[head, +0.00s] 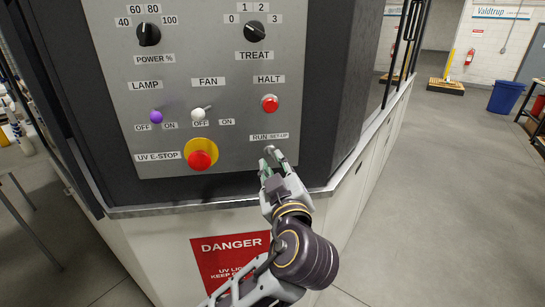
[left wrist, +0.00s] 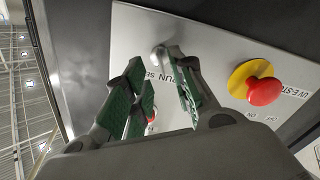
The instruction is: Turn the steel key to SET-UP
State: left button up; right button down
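The steel key switch (head: 269,150) sits low on the grey control panel (head: 225,122), just under the RUN and SET-UP label (head: 269,137). My left gripper (head: 272,161) is right at it, with its fingertips partly covering it, so the way the key points cannot be read. In the left wrist view the silver key switch (left wrist: 158,54) shows beyond the fingertips, close to the right-hand finger. The green-padded fingers (left wrist: 160,82) stand apart with a gap between them. I cannot tell whether a finger touches the key. My right gripper is not in view.
The red UV E-STOP button (head: 200,160) on its yellow base is close to the left of my gripper. The red HALT button (head: 270,103) is above. FAN (head: 198,115) and LAMP (head: 156,117) switches are up left. A metal ledge (head: 225,203) runs below the panel.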

aim_at(273, 158)
pick_arm(q)
jog(key=shift+w+a, duration=0.2)
jog(key=shift+w, duration=0.9)
jog(key=shift+w+a, duration=0.2)
jog(key=shift+w, duration=0.9)
grip_shut()
